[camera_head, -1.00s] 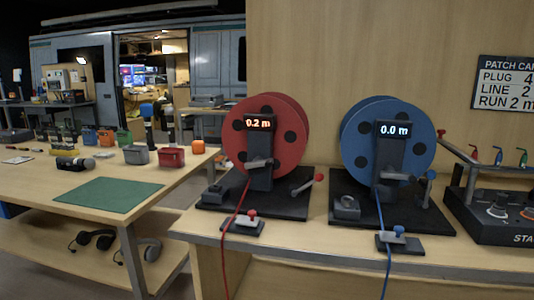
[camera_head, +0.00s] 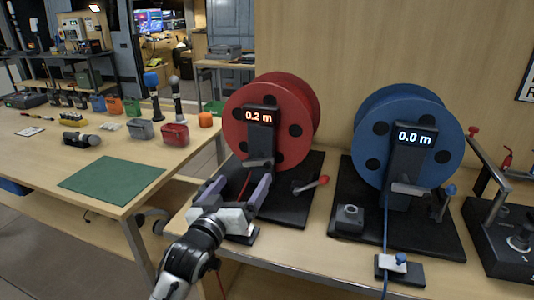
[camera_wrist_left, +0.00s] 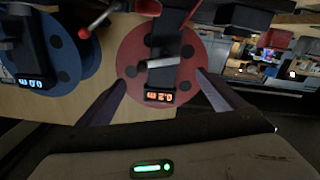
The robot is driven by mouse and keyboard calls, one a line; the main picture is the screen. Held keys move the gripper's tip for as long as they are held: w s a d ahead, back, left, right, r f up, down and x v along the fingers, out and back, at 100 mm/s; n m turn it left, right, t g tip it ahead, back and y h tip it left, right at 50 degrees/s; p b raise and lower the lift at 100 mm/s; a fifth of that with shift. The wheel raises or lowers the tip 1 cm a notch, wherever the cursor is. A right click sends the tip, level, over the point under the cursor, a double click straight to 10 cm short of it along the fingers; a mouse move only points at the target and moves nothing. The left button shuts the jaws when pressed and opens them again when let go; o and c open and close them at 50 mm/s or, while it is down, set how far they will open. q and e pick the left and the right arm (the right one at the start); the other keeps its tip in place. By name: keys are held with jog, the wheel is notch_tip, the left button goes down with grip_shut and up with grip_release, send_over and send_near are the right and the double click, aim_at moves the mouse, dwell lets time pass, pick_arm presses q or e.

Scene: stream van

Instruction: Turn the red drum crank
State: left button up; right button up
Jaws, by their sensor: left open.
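The red drum (camera_head: 268,125) stands upright on a black base, with a post whose display reads 0.2 m. Its crank (camera_head: 311,186) is a short grey arm with a red knob, low at the drum's right side. In the left wrist view the drum (camera_wrist_left: 134,52) is upside down between my fingers, and the crank's red knob (camera_wrist_left: 84,33) is at the upper left. My left gripper (camera_head: 240,184) is open and empty in front of the drum, left of the crank and apart from it. It hides part of the base and the red cable. My right gripper is not in view.
A blue drum (camera_head: 405,140) reading 0.0 m stands close to the right, with its own crank (camera_head: 446,197). A dark console (camera_head: 508,240) is at the far right. A table with a green mat (camera_head: 110,178) and several small items is at the left.

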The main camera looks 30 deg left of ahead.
aim_at(256, 162)
pick_arm(q)
jog(key=x, duration=1)
jog(key=shift+d+r, duration=0.1)
jog(key=shift+s, duration=0.1)
